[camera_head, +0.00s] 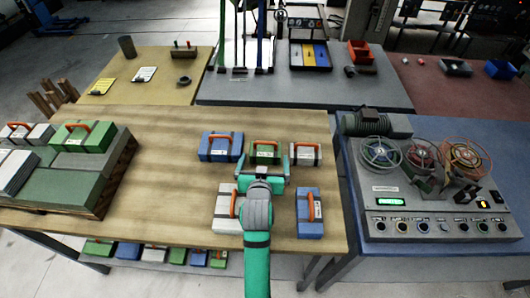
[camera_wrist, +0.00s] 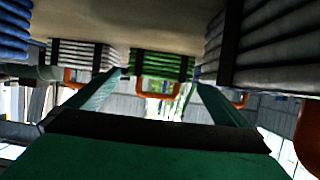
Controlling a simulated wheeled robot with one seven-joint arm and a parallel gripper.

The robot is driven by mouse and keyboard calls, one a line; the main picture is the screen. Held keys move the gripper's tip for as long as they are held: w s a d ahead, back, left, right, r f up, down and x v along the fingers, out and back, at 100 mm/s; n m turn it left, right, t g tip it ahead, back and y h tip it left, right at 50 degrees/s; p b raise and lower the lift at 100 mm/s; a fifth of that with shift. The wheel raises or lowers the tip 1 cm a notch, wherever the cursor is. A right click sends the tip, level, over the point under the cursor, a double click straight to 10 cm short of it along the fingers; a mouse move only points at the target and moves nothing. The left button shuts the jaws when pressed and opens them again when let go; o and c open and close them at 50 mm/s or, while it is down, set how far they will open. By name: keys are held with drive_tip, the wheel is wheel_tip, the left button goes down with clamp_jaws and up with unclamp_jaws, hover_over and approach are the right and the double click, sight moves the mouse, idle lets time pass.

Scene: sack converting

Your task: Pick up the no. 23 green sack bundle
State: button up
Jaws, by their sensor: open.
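A green sack bundle (camera_head: 264,148) with an orange handle and a small label lies on the wooden table, between a blue and a white bundle. The label is too small to read, so I cannot confirm no. 23. My gripper (camera_head: 263,166) is open at its near side, with one finger towards each side. In the wrist view, the green bundle (camera_wrist: 165,66) and its orange handle show beyond and between the open fingers of my gripper (camera_wrist: 159,82). Nothing is visibly held. Another green bundle (camera_head: 92,142) lies on the stack at the left.
A blue bundle (camera_head: 216,147) and a white bundle (camera_head: 306,156) flank the green one closely. A white bundle (camera_head: 225,222) and a blue bundle (camera_head: 309,224) lie nearer, on either side of my arm. A reel machine (camera_head: 425,190) stands on the blue table at right. The middle left tabletop is clear.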

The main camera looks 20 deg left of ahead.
sight(265, 158)
drive_tip(key=shift+f+x, duration=0.2)
drive_tip(key=shift+x, duration=2.4)
drive_tip(key=shift+s+d, duration=0.1)
drive_tip(key=shift+s, duration=0.05)
drive_tip(key=c, duration=0.9)
drive_tip(key=shift+c, duration=0.2)
